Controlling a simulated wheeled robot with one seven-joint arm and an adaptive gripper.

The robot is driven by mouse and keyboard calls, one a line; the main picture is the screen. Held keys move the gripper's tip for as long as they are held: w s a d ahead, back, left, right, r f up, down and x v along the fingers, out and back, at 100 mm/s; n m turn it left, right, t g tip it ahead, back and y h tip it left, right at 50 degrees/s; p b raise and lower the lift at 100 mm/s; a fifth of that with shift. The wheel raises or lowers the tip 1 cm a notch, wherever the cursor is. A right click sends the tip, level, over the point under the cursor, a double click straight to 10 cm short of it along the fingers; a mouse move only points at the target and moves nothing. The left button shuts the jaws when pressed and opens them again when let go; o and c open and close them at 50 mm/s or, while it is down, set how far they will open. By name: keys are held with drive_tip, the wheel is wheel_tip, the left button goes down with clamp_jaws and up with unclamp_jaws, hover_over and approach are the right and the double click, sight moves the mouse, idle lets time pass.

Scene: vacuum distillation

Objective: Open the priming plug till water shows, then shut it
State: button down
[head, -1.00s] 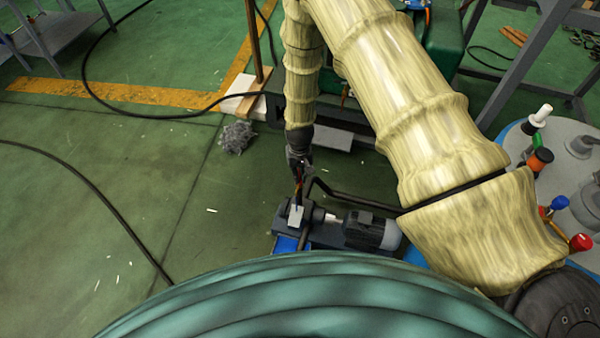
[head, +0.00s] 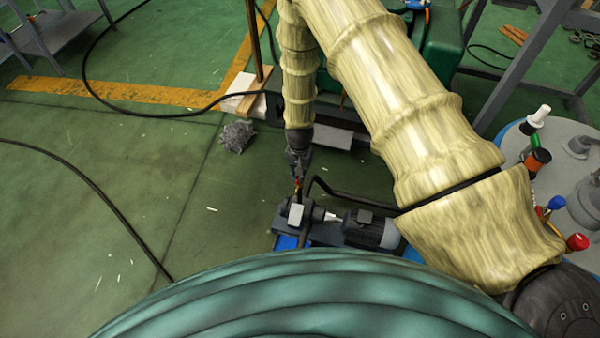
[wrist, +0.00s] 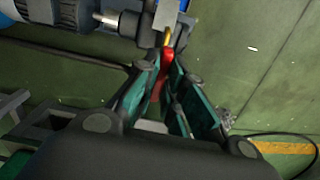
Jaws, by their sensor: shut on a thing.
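The pump (head: 325,222) stands low on the floor, with a dark motor at its right and a light tag on its casing in the head view. My gripper (head: 298,178) reaches down to the pump's top from above. In the wrist view, the fingers of my gripper (wrist: 166,82) are closed around a red piece, the priming plug (wrist: 167,58), with a brass-coloured stem running up to the pump casing (wrist: 130,22). No water shows in either view. The far side of the plug is hidden by the fingers.
A black pipe (head: 350,193) runs behind the pump. A vessel top with coloured valve handles (head: 577,241) stands at the right. A grey tangled clump (head: 237,136) lies on the floor.

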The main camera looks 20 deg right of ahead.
drive_tip(key=shift+s, duration=0.15)
drive_tip(key=c, duration=1.5)
unclamp_jaws()
wheel_tip(320, 180, up, 12)
drive_tip(key=s+d+f+n+p, duration=0.1)
drive_tip(key=s+d+f+p, duration=0.15)
drive_tip(key=s, duration=0.55)
drive_tip(key=s+d+f+n+p, duration=0.1)
drive_tip(key=s+f+n, duration=0.15)
drive_tip(key=s, duration=0.55)
drive_tip(key=s+n+p, duration=0.1)
drive_tip(key=s, duration=0.5)
drive_tip(key=s+r+n+p, duration=0.1)
drive_tip(key=s, duration=0.6)
drive_tip(key=s+r+n+p, duration=0.1)
drive_tip(key=s, duration=0.6)
drive_tip(key=shift+s, duration=0.1)
